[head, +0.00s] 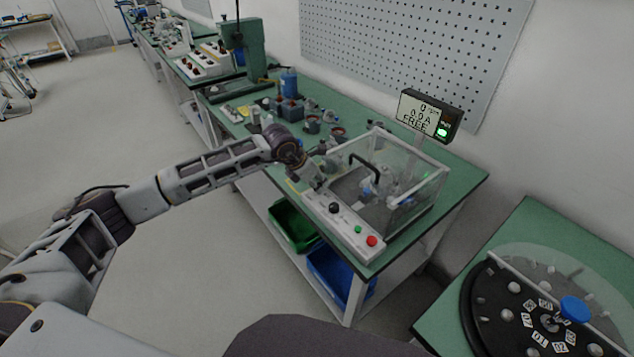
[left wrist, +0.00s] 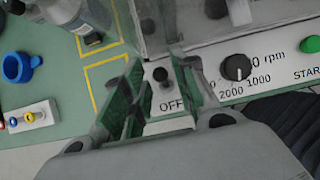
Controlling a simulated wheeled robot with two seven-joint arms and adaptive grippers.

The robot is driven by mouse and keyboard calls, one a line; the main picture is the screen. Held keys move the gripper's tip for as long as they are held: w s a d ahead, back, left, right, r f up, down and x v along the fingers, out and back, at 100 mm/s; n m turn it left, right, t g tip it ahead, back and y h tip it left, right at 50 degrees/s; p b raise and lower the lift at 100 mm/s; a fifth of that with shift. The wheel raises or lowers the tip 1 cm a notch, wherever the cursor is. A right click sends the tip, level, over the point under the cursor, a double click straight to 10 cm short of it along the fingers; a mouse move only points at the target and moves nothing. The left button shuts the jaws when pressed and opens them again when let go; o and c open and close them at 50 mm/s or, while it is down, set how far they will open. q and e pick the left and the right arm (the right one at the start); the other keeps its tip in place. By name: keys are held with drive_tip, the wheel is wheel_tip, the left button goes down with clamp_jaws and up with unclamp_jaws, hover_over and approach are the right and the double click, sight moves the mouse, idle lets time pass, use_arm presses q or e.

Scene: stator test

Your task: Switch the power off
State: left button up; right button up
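The white control panel (head: 347,224) runs along the front of a clear box on the green bench. In the left wrist view a small dark toggle switch (left wrist: 161,76) stands above the printed word OFF. My left gripper (left wrist: 154,80) is open, with one green-padded finger on each side of the switch. I cannot tell whether either finger touches it. In the head view the left gripper (head: 314,182) is at the panel's far left end and hides the switch. My right gripper is out of view.
A black speed knob (left wrist: 237,67) is right of the switch, then a green START button (left wrist: 310,44). A red button (head: 372,240) is at the panel's near end. The display (head: 420,113) reads 0, 0.0 A and FREE, with a green light. The clear box (head: 415,195) stands behind.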

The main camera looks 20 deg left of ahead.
use_arm(q)
drive_tip(key=c, duration=0.4)
drive_tip(key=shift+c, duration=0.2)
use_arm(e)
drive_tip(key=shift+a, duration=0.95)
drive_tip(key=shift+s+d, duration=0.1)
